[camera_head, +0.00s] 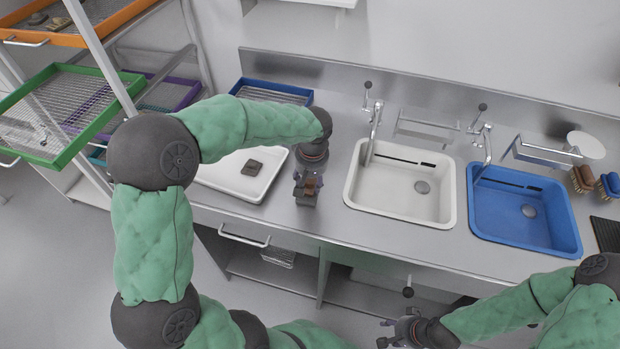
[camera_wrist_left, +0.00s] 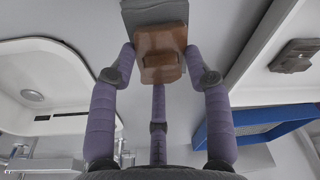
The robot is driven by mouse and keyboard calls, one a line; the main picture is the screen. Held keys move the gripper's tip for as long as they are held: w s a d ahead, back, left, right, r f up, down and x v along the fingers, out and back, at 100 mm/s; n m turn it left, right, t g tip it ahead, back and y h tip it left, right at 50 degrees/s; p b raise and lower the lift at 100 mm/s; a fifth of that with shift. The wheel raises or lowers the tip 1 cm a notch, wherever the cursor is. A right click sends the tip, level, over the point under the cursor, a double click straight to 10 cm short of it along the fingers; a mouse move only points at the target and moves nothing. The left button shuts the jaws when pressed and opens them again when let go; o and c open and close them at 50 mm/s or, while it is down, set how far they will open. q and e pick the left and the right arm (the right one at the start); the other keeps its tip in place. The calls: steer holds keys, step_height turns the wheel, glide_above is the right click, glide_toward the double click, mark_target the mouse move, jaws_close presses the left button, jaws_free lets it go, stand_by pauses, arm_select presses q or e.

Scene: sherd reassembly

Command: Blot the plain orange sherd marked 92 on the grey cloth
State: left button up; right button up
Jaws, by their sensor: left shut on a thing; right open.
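My left gripper (camera_head: 308,186) is shut on an orange-brown sherd (camera_wrist_left: 160,52) over the steel counter, between the white tray and the white sink. Its purple fingers surround the sherd in the left wrist view. No number can be read on it. A flat grey piece, which looks like the grey cloth (camera_wrist_left: 140,14), lies just beyond and partly behind the sherd. I cannot tell whether the sherd touches it. In the head view the gripper largely hides the cloth. My right gripper (camera_head: 398,333) is open and empty, low in front of the counter.
A white tray (camera_head: 215,180) holds a dark brown piece (camera_head: 252,167). A blue tray (camera_head: 272,90) lies behind it. A white sink (camera_head: 400,205) and a blue sink (camera_head: 525,225) with taps are to the right. Brushes (camera_head: 583,179) stand at far right. A rack with a green sieve (camera_head: 50,163) is left.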

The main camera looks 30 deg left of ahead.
arm_select(q)
steer(key=shift+f, duration=0.4)
stand_by(1.4)
steer(key=shift+r, duration=0.15)
steer(key=shift+r+p, duration=2.25)
steer(key=shift+r, duration=1.2)
steer(key=shift+f, duration=0.1)
